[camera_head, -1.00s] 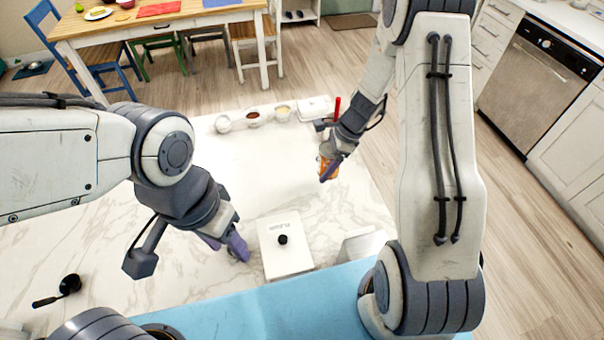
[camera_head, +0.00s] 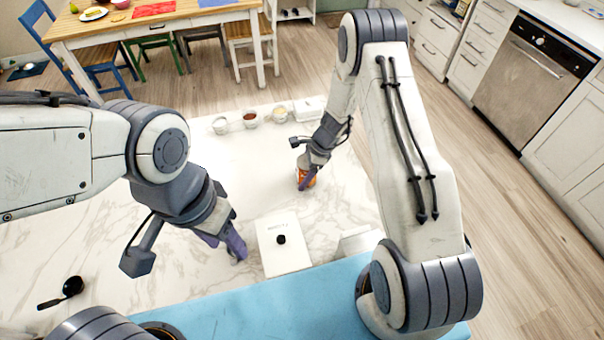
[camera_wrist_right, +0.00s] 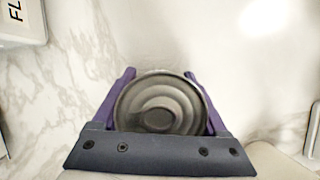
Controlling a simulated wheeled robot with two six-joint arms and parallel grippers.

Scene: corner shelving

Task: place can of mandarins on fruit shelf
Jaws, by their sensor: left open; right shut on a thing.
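An orange can (camera_head: 306,179) is at my right gripper (camera_head: 307,172), over the white marble counter (camera_head: 270,195). In the right wrist view the can's round grey metal lid (camera_wrist_right: 160,105) sits between the two purple fingers of the right gripper (camera_wrist_right: 160,82), which is shut on it. The can's label is mostly hidden, and I cannot tell whether its base touches the counter. My left gripper (camera_head: 228,243) is open and empty above the counter, left of a white canister. No fruit shelf can be made out.
The white canister with a black knob (camera_head: 284,243) stands near the blue front edge (camera_head: 250,308). Small bowls (camera_head: 250,119) line the far edge. A black scoop (camera_head: 66,291) lies at the left. The counter's middle is mostly clear.

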